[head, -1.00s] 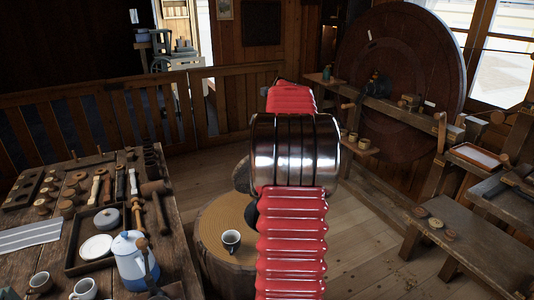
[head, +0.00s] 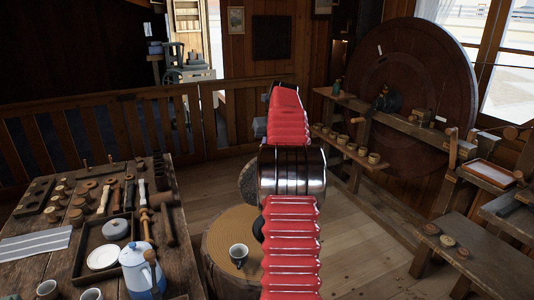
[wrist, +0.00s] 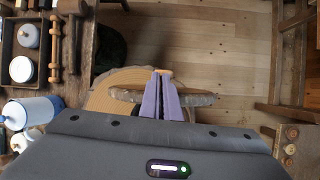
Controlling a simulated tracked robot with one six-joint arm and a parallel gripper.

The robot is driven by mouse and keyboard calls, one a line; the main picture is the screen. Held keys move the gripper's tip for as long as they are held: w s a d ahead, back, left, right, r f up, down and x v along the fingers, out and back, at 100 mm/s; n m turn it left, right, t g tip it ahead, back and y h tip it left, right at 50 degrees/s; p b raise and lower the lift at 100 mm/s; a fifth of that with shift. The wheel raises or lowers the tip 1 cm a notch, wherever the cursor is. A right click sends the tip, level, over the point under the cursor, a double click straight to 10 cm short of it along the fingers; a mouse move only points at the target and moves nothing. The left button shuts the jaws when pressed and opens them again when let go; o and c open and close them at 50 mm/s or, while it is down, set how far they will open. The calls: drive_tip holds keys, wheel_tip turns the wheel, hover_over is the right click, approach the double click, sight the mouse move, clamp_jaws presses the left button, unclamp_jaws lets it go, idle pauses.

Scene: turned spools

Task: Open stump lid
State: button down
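The stump (head: 216,238) stands in the middle of the head view, its right side hidden by my arm. A round, rough disc, which looks like its lid (head: 248,182), stands steeply tilted at the far side, partly behind my arm. In the wrist view the stump top (wrist: 100,98) is ochre, and the lid (wrist: 203,100) shows nearly edge-on as a thin strip across it. The purple fingers of my gripper (wrist: 162,80) cross the strip's middle, close together, with a small tan piece at their tips. I cannot tell whether they grip it. My gripper is hidden in the head view.
A workbench (head: 45,215) on the left carries tools, a tray and a blue-white pot (head: 138,270). A low bench (head: 480,258) with small discs stands right. Floorboards (head: 345,235) between are clear.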

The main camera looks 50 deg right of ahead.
drive_tip(key=shift+w+f, duration=0.3)
drive_tip(key=shift+f, duration=0.25)
drive_tip(key=shift+r, duration=0.1)
drive_tip(key=v, duration=1.4)
drive_tip(key=shift+d+r, duration=0.25)
drive_tip(key=shift+r, duration=0.1)
drive_tip(key=shift+w+a, duration=0.1)
